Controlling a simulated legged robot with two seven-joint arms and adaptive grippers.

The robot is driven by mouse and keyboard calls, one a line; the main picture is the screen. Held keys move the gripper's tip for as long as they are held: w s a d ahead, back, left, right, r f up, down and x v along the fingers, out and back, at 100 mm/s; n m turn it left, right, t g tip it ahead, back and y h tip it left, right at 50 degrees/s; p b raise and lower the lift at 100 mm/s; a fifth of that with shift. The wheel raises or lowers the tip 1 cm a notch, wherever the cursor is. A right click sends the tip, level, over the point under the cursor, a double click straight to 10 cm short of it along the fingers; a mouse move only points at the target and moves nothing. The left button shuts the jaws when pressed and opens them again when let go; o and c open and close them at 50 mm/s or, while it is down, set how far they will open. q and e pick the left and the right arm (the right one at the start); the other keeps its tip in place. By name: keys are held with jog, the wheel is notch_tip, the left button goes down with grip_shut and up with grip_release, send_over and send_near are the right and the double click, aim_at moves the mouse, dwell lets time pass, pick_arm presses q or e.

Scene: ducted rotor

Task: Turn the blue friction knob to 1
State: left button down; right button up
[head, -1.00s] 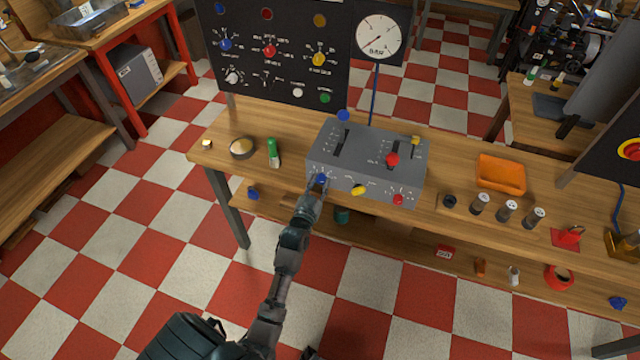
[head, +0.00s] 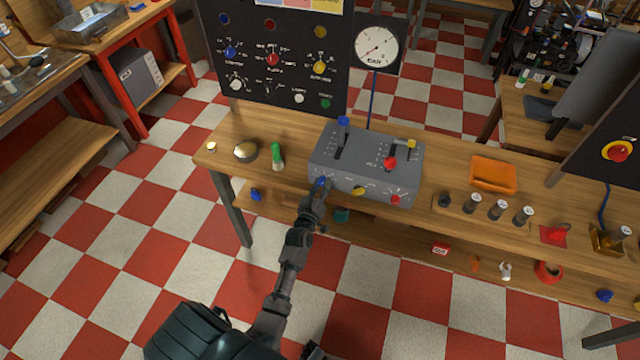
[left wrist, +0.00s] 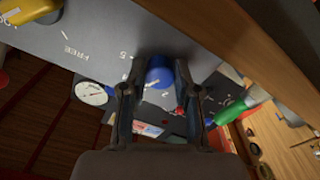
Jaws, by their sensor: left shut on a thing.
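The blue friction knob (head: 320,183) is on the front face of the grey control box (head: 345,180), at its left end. My left gripper (head: 318,188) reaches it from the front. In the left wrist view the blue knob (left wrist: 159,75) sits between the two fingers of my left gripper (left wrist: 158,95), which is shut on it. Beside it the box face (left wrist: 110,30) carries the marks "FREE" and ".5". The knob's pointer is hidden, so its setting cannot be told. My right gripper is not in view.
A yellow knob (head: 358,190) and a red knob (head: 395,199) share the front face. Levers with blue (head: 343,121), red (head: 390,162) and yellow ends rise from the top. A green-capped bottle (head: 277,156) stands left of the box. An orange tray (head: 493,174) lies to the right.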

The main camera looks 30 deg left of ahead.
pick_arm(q)
jog(key=n+p, duration=0.1)
jog(key=n, duration=0.3)
jog(key=shift+d+n+p, duration=0.1)
jog(key=shift+n+p, duration=0.2)
jog(key=shift+p, duration=0.1)
jog(key=n, duration=0.2)
jog(key=shift+n+p, duration=0.3)
jog(key=n, duration=0.2)
jog(key=shift+n, duration=0.4)
jog(key=n, duration=0.2)
jog(key=shift+n, duration=0.3)
jog(key=n, duration=0.3)
jog(key=shift+n, duration=2.8)
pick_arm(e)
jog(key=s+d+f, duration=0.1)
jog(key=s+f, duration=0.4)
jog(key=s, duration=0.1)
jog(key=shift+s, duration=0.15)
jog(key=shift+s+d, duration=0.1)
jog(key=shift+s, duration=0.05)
